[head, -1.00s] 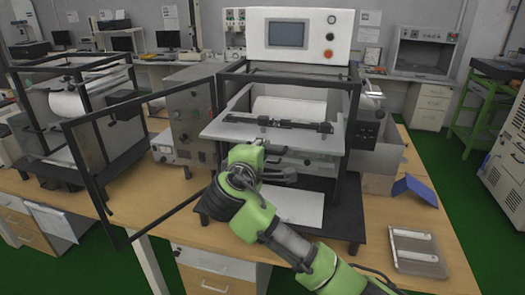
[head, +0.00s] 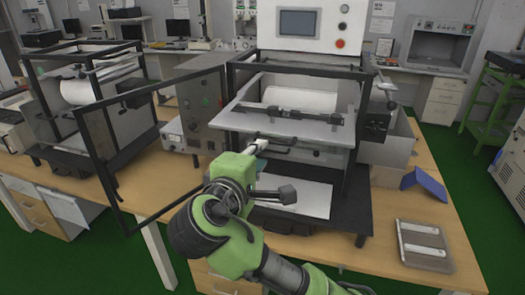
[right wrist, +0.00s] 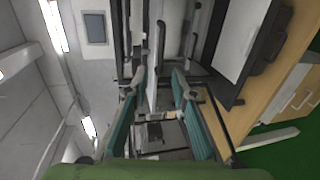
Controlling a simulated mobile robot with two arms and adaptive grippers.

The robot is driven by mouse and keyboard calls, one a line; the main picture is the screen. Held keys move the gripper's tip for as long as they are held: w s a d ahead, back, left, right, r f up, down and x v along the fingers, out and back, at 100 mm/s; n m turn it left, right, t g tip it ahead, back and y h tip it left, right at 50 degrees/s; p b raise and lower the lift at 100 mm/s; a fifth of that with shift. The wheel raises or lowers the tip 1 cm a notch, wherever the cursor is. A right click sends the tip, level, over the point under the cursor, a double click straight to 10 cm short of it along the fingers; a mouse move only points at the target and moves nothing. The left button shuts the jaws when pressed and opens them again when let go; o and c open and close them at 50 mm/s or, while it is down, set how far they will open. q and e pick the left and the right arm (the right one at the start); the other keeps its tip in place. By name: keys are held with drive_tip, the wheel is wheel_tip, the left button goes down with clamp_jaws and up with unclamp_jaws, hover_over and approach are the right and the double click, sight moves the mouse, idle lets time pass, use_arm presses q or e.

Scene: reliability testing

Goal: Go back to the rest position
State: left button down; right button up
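My right gripper (head: 277,170) shows in the head view in front of a test machine with a white control head (head: 299,28). My green right arm reaches in from the bottom. In the right wrist view the two teal-padded fingers (right wrist: 158,88) stand apart, with nothing visible held between them. The machine's grey upper plate (head: 232,120) is just beyond the gripper, and a pale lower plate (head: 315,198) lies below it. The wrist partly hides the machine's front. My left gripper is not in view.
The machine's black-framed transparent door (head: 150,150) stands open to the left. A grey control box (head: 203,112) is beside it. A blue folded piece (head: 424,185) and a grey tray (head: 425,246) lie on the wooden table (head: 385,245) at right. Green floor is open beyond.

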idle(0.3)
